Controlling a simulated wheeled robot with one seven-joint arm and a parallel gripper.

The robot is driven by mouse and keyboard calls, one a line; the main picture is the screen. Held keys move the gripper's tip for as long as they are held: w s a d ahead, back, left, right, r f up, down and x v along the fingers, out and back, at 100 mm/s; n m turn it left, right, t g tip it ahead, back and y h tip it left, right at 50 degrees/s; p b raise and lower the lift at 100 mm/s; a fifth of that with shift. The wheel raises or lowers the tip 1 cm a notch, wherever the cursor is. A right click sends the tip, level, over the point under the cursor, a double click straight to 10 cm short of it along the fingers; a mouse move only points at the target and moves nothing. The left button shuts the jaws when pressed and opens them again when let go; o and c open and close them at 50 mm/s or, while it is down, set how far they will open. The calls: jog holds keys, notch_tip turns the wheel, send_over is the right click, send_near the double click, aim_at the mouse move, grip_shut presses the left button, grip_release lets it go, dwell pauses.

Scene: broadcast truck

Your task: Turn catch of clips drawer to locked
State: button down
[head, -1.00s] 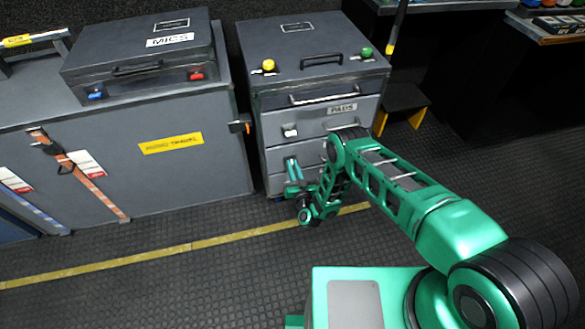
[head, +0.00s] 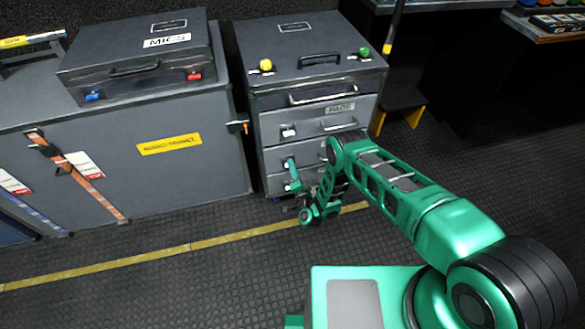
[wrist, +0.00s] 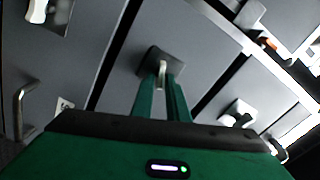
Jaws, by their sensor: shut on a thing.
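My gripper (wrist: 163,88) is shut on the pale lever of a catch (wrist: 162,70) in the wrist view. The catch has a dark square base on a grey drawer front (wrist: 195,45). The lever points along my two green fingers, and the fingertips hide part of it. In the head view my gripper (head: 291,168) is at the left side of the lower drawers of the grey cabinet (head: 310,75), below the PADS drawer (head: 345,122). A label (wrist: 65,103) shows partly in the wrist view, but I cannot read it. My arm hides part of the lower drawers.
Another catch (head: 289,132) sits on the PADS drawer. Further catches show in the wrist view, at the upper left (wrist: 37,10) and right (wrist: 238,112). A grey case marked MICS (head: 140,60) stands on the left counter. The floor in front (head: 200,285) is clear.

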jog(key=m, duration=0.4)
jog(key=shift+d+f, duration=0.3)
jog(key=shift+f, duration=0.05)
jog(key=shift+m, duration=0.3)
jog(key=shift+s+f, duration=0.1)
dwell(0.8)
jog(key=c, duration=2)
grip_release()
jog(key=shift+a, duration=0.1)
jog(key=shift+o, duration=0.4)
jog(key=v, duration=1)
jog(key=shift+s, duration=0.3)
